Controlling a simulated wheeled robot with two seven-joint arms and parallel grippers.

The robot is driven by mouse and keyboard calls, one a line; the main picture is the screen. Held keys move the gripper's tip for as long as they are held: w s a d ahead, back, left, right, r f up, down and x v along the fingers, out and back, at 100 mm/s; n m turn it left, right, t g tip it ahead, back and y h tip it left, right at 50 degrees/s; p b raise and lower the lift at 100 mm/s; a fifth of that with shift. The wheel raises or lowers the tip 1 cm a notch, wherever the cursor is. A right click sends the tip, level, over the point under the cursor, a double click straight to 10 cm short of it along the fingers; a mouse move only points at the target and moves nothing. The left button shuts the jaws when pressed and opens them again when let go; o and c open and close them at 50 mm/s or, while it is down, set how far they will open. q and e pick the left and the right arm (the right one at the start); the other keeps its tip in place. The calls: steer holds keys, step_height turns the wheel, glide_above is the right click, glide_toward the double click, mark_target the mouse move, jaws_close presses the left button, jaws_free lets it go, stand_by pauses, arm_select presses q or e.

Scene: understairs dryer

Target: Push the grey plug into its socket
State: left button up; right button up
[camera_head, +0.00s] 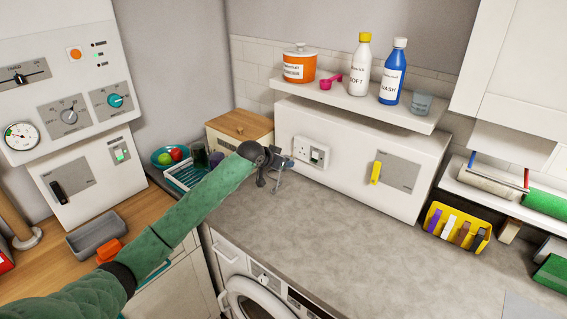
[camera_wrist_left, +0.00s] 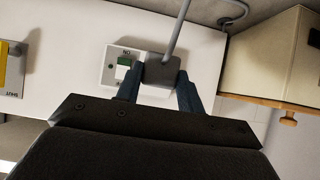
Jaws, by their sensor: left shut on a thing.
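The grey plug (camera_wrist_left: 161,70) is a small block between the two fingers of my left gripper (camera_wrist_left: 159,76), with a grey cable (camera_wrist_left: 178,32) running from it. The white socket plate (camera_head: 311,152) is on the front of the white box in the head view, with a switch on its right. In the left wrist view the plate (camera_wrist_left: 108,70) and its green switch (camera_wrist_left: 124,61) show beside the plug, which covers part of the plate. Whether the plug touches the socket cannot be told. In the head view my left gripper (camera_head: 277,170) is just left of the plate. My right gripper is out of view.
A shelf (camera_head: 352,101) with bottles and an orange canister overhangs the socket box (camera_head: 352,165). A yellow handle (camera_head: 376,172) sits right of the socket. A wooden-lidded bin (camera_head: 240,126) stands to the left. The grey worktop (camera_head: 340,240) is clear in front.

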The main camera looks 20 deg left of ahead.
arm_select(q)
steer(key=shift+w+d, duration=0.25)
steer(key=shift+w, duration=0.45)
steer(key=shift+w+d, duration=0.25)
steer(key=shift+w, duration=0.45)
steer(key=shift+w+d, duration=0.25)
steer(key=shift+w, duration=0.45)
steer(key=shift+w+d, duration=0.2)
steer(key=shift+w, duration=0.35)
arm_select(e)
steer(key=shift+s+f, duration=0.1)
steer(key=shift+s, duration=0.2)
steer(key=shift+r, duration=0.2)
arm_select(q)
steer(key=shift+p, duration=0.35)
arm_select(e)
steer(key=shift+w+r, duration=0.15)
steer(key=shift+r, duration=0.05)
